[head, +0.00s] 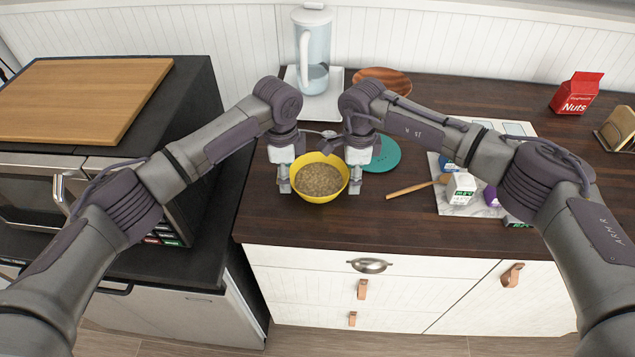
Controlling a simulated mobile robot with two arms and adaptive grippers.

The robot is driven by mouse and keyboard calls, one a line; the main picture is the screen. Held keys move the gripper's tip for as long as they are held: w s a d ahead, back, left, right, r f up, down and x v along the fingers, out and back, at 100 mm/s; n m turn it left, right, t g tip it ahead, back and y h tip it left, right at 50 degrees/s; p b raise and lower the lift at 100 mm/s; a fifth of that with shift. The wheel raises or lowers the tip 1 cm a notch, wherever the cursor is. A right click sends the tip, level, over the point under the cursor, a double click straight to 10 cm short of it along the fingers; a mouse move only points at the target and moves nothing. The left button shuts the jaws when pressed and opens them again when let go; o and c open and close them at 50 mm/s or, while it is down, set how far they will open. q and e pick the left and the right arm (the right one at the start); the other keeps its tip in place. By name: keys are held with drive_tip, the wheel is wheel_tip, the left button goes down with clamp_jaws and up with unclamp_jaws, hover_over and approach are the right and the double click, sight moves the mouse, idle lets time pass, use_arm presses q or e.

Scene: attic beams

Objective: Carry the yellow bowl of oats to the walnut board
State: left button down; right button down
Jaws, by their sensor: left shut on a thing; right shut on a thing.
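The yellow bowl (320,199) is full of oats (319,179) and sits level between my two grippers, over the front of the dark wooden counter. My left gripper (285,181) is shut on its left rim. My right gripper (355,181) is shut on its right rim. I cannot tell whether the bowl's base touches the counter. A rectangular brown wooden board (85,98), the likely walnut board, lies on the black-topped unit at the far left. It looks bare, and the bowl is well to its right.
A glass pitcher (314,60) on a white tray stands behind my arms, near a round wooden plate (386,80). A teal disc (380,153) lies behind my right gripper. A wooden spoon (412,188), small cartons (459,189) and a red Nuts bag (577,93) are right.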

drive_tip(key=shift+r, duration=0.1)
